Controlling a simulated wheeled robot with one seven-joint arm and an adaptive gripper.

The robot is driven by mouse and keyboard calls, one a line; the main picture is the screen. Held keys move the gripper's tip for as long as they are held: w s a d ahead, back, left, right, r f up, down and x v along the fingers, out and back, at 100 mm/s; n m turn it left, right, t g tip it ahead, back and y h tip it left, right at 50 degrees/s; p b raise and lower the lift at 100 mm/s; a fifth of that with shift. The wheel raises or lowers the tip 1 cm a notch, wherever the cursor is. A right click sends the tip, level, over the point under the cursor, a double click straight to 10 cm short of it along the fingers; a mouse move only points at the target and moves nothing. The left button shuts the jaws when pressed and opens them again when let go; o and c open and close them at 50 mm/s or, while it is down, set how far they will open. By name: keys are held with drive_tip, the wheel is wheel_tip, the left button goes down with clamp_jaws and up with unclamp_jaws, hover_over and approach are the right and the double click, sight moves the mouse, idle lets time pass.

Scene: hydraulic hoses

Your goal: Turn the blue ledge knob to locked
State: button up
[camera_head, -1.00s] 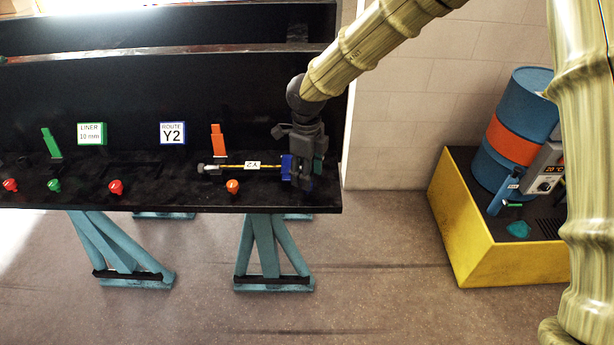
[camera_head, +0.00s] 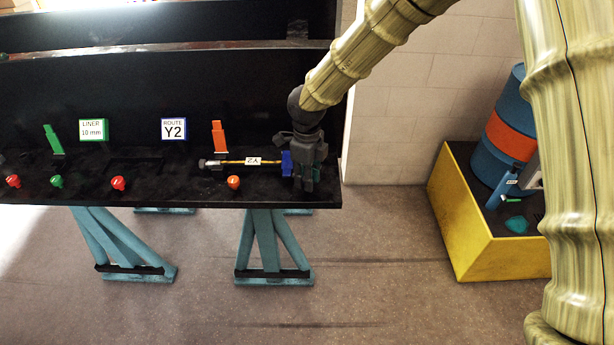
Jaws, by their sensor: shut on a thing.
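My gripper (camera_head: 304,182) points down at the right end of the black ledge (camera_head: 190,192). Its fingers are shut low at the ledge, at the right end of the row of knobs. No blue knob shows clear of the fingers; what they hold is hidden by them, and its place fits the blue ledge knob. I cannot read the knob's angle.
An orange knob (camera_head: 233,182) and an upright orange piece (camera_head: 219,137) stand left of the gripper. Red (camera_head: 118,183) and green (camera_head: 57,181) knobs sit farther left. A dark back panel rises behind. A yellow bin (camera_head: 480,235) with a blue drum (camera_head: 497,150) stands on the floor at right.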

drive_tip(key=shift+m, duration=0.3)
drive_tip(key=m, duration=0.4)
drive_tip(key=shift+b, duration=0.35)
drive_tip(key=m, duration=0.4)
drive_tip(key=shift+m+b, duration=0.3)
drive_tip(key=shift+m, duration=0.1)
drive_tip(key=m, duration=0.4)
drive_tip(key=shift+b, duration=0.4)
drive_tip(key=shift+m+b, duration=0.4)
drive_tip(key=shift+m, duration=1.8)
drive_tip(key=o, duration=1.1)
drive_tip(key=shift+c, duration=0.2)
